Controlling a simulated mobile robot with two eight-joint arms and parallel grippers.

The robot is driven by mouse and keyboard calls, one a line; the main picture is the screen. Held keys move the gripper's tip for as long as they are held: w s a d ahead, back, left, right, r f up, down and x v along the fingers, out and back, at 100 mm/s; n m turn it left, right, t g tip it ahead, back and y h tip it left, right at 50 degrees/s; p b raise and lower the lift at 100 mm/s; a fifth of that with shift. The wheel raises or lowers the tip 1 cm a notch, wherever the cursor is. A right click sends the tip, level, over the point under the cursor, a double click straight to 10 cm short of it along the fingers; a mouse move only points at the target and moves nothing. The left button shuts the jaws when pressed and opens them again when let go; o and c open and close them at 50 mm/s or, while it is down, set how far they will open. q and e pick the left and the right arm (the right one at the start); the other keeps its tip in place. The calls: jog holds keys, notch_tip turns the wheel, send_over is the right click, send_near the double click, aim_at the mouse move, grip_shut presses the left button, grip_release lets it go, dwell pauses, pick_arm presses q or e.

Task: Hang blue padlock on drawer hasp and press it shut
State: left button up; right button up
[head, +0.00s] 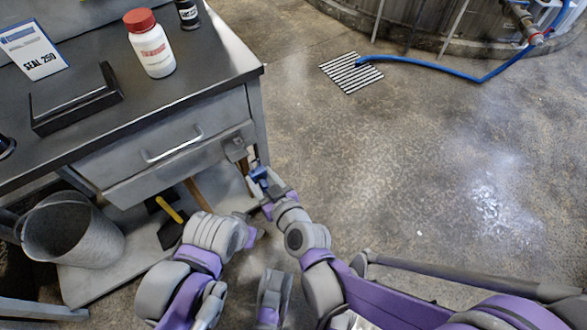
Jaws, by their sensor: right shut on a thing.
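The blue padlock (259,174) is small in the head view, at the tip of my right gripper (265,186). My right gripper is shut on it, and the jaws hide part of it. The padlock is just right of and below the hasp (236,149) at the right end of the grey drawer (190,155). A gap shows between padlock and hasp. The shackle is too small to tell if it is open. My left gripper (251,231) is low, left of and below the right one; its jaws are too unclear to read.
The workbench (205,75) carries a red-capped white bottle (152,50), a dark tray (77,103) and a seal sign (34,50). A metal bucket (68,235) and a yellow-handled tool (170,211) are below. A blue hose (430,68) runs to a floor grate; floor at right is clear.

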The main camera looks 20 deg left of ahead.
aim_at(251, 170)
jog(key=shift+s+a, duration=0.4)
jog(key=shift+a, duration=0.05)
jog(key=shift+w+a+p, duration=0.45)
jog(key=shift+w+a, duration=1.45)
jog(key=shift+a, duration=0.25)
jog(key=shift+b, duration=0.5)
jog(key=shift+w+a+p, duration=0.3)
jog(key=shift+w+a, duration=1.1)
jog(key=shift+a, duration=0.2)
dwell(0.8)
jog(key=shift+f+b, duration=0.15)
jog(key=shift+b, duration=0.15)
dwell(0.4)
